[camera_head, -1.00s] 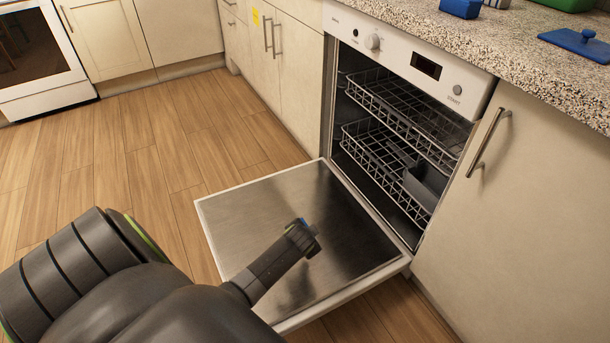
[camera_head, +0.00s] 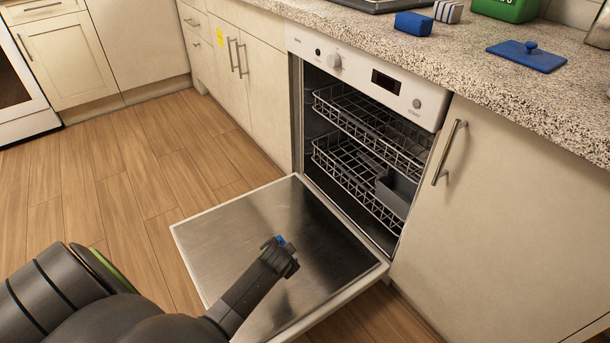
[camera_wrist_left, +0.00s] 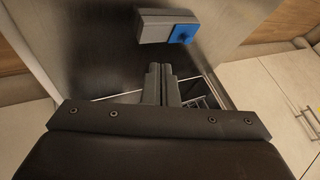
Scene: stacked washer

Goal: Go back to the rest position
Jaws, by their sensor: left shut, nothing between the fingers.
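My left gripper (camera_head: 283,258) is in front of the dishwasher's lowered door in the head view. In the left wrist view its two fingers (camera_wrist_left: 161,80) are together, shut and empty. The dishwasher door (camera_head: 225,235) hangs open, roughly level. A grey block with a blue part (camera_wrist_left: 168,27) shows on the door's metal face beyond the fingertips. In the head view only a bit of blue shows beside the gripper, the remainder hidden. My right gripper is in neither view.
The dishwasher's upper rack (camera_head: 372,130) and lower rack (camera_head: 350,175) sit inside the open cavity. A speckled counter (camera_head: 470,70) runs above, with a blue lid (camera_head: 526,55) and a blue box (camera_head: 413,23). Wooden floor (camera_head: 130,180) is clear at left.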

